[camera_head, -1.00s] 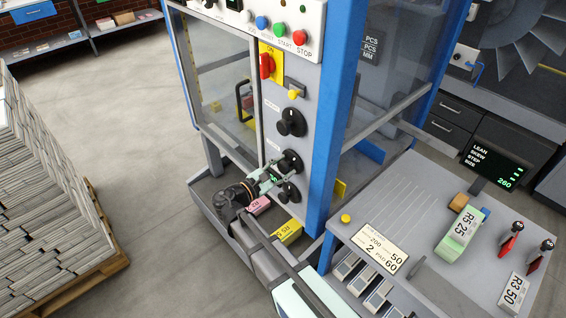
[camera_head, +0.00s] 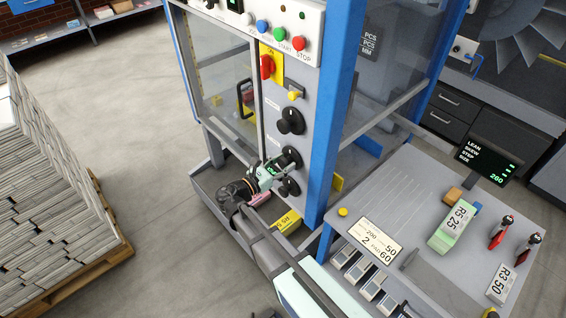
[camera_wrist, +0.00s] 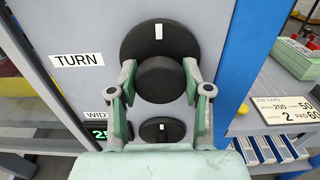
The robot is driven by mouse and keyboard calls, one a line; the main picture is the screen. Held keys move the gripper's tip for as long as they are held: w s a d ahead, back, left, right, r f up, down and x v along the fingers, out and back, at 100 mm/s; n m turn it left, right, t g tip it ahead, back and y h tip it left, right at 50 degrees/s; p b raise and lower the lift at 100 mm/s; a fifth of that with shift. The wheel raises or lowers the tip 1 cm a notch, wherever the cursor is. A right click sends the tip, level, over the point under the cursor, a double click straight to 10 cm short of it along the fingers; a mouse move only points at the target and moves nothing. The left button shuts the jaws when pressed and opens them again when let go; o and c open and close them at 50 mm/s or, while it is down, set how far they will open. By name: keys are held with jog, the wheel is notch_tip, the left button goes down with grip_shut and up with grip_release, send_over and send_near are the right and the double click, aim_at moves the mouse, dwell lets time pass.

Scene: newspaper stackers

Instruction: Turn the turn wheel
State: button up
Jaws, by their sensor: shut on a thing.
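The turn wheel is a round black dial with a raised round hub and a white mark at its top; it fills the upper middle of the wrist view (camera_wrist: 160,29). A white "TURN" label (camera_wrist: 77,60) is beside it. My gripper (camera_wrist: 160,76) has one finger on each side of the hub and is shut on it. In the head view, the turn wheel (camera_head: 290,156) is the middle of three black dials on the grey panel, and my gripper (camera_head: 281,165) reaches it from the lower left, hiding part of it.
Another black dial (camera_wrist: 162,131) sits close below, beside a green-digit display (camera_wrist: 98,133). A third dial (camera_head: 290,121) is above. A blue post (camera_head: 337,120) stands right of the panel. A sloped desk (camera_head: 400,190) with blocks and levers is at right; newspaper stacks (camera_head: 45,190) are at left.

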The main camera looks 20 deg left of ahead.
jog(key=o, duration=1.2)
jog(key=v, duration=1.2)
